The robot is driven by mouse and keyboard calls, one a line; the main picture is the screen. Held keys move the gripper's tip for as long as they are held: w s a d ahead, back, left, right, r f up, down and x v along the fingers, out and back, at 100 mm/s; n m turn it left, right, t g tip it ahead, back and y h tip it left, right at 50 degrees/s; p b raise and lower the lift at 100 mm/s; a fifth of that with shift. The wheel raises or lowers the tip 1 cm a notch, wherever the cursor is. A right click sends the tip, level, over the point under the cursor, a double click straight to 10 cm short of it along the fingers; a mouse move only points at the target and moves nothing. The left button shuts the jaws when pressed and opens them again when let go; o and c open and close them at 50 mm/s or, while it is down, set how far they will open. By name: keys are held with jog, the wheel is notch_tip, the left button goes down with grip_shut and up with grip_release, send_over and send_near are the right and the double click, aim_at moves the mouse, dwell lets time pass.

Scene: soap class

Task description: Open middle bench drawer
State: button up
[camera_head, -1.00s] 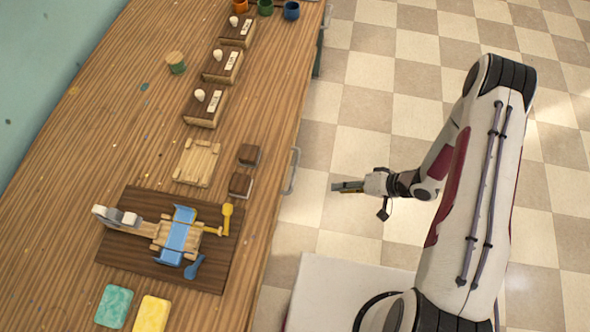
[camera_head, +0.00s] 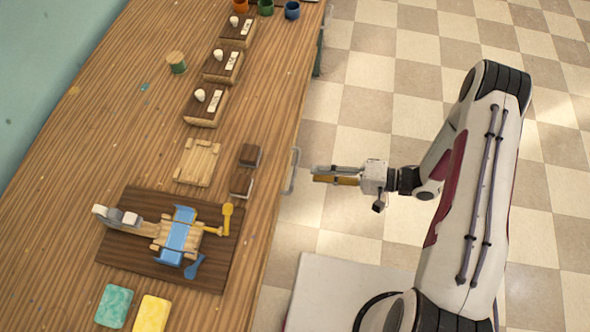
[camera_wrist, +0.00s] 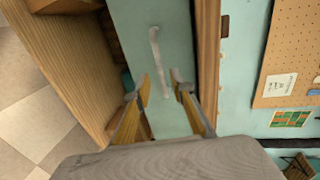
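The middle bench drawer has a pale teal front (camera_wrist: 178,30) with a slim metal bar handle (camera_wrist: 154,48) in the wrist view. In the head view the handle (camera_head: 291,170) stands out from the bench's right edge; the drawer front is hidden below the top. My gripper (camera_head: 314,174) is just right of the handle, pointing at it with a small gap. In the wrist view my gripper (camera_wrist: 161,85) is open and empty, its fingers on either side of the handle's line. Whether the fingertips overlap the handle in depth I cannot tell.
The wooden bench top (camera_head: 110,150) carries a dark board (camera_head: 120,260) with a blue and wooden device, sponges (camera_head: 152,314), small trays (camera_head: 206,108) and cups. Another handle (camera_head: 325,22) shows farther along the edge.

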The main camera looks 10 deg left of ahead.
aim_at(295, 171)
jog(key=shift+a, duration=0.15)
jog(key=shift+x, duration=3.75)
grip_shut()
